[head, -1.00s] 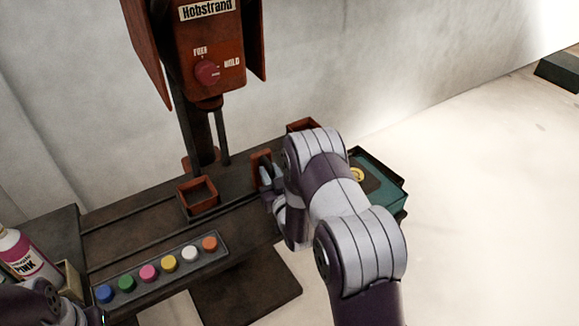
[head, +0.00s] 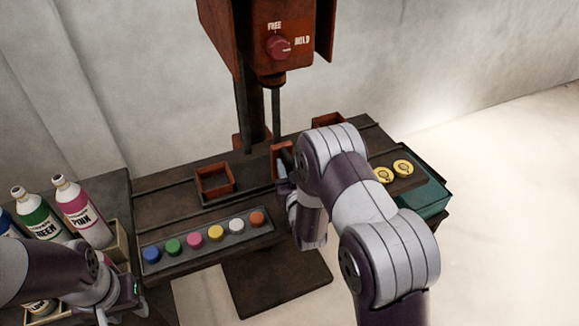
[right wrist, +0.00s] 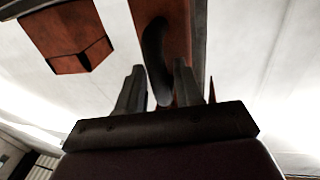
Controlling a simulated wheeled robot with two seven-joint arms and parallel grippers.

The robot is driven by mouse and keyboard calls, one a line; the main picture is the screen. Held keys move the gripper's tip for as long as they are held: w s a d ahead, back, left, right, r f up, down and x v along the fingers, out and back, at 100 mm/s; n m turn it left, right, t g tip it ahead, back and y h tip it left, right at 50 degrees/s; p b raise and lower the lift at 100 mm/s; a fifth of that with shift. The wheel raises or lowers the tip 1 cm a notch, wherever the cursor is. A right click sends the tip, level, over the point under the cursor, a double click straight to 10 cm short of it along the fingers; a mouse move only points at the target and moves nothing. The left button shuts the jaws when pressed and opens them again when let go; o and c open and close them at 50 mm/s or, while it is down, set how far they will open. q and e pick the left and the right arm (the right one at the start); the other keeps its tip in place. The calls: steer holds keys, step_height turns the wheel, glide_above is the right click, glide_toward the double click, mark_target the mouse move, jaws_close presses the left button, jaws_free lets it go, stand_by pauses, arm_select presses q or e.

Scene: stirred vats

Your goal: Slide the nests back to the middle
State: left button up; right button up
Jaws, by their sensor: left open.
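One nest, a red-orange open square box (head: 214,181), sits left of centre on the dark bench (head: 165,205). A second red-orange box (head: 328,121) is at the back right, partly hidden by my right arm. A red upright piece (head: 281,158) stands between them; in the right wrist view a dark curved handle (right wrist: 156,58) is on a red-brown panel. My right gripper (right wrist: 158,72) has a finger on either side of this handle; I cannot tell whether they grip it. My left gripper (head: 128,300) is open at lower left, by the bottle crate.
A red machine head (head: 262,42) with a FREE/HOLD knob (head: 278,47) hangs above the bench. Several coloured buttons line a strip (head: 205,242) in front. Bottles (head: 82,212) stand in a crate at left.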

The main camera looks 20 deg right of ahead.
steer(key=s+a+b, duration=0.1)
steer(key=s, duration=1.1)
steer(key=shift+s+a, duration=0.2)
steer(key=shift+s, duration=0.15)
steer(key=s+a+r+n+g+y+p, duration=0.1)
steer(key=s+r+g+p, duration=0.5)
steer(key=s+g, duration=0.8)
steer(key=shift+a+r+n+g+y, duration=0.3)
steer(key=shift+a+r+g+y, duration=0.25)
steer(key=shift+r+g, duration=0.55)
steer(key=shift+f, duration=0.15)
